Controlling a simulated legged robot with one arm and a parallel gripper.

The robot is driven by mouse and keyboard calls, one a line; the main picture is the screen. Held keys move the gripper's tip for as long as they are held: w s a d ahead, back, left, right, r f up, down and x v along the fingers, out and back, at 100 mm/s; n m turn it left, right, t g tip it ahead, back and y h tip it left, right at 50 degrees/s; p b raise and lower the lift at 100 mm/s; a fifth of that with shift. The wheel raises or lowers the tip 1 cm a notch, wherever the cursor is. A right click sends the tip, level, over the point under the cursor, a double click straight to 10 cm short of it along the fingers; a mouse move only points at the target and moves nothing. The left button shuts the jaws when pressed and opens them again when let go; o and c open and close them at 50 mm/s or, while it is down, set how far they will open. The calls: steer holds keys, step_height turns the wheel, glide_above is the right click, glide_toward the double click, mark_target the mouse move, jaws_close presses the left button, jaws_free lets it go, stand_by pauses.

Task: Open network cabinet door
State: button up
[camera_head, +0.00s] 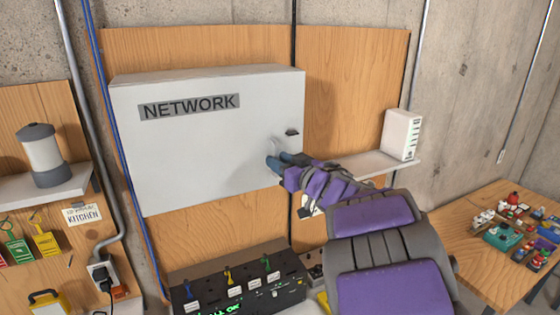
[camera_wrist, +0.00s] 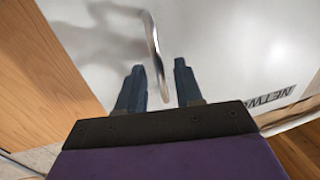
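The white network cabinet (camera_head: 200,150) is mounted on a wooden board, its door shut, with a dark "NETWORK" label at the upper left. A dark latch (camera_head: 292,133) sits near the door's right edge. A curved metal handle (camera_head: 277,146) stands on the door just below the latch and above my fingers. In the wrist view the handle (camera_wrist: 155,55) reaches down between my two fingers, with a gap on both sides. My gripper (camera_head: 272,163) is at the door's lower right; in the wrist view my gripper (camera_wrist: 158,85) is open around the handle and not closed on it.
A white shelf (camera_head: 370,164) with a white router (camera_head: 402,135) is right of the cabinet, behind my arm. A black switch box (camera_head: 240,285) stands below. A grey lamp (camera_head: 43,155) is at left. A table (camera_head: 480,262) with small parts is at right.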

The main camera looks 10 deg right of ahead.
steer(key=shift+w, duration=0.1)
jaws_close()
stand_by(0.3)
stand_by(1.2)
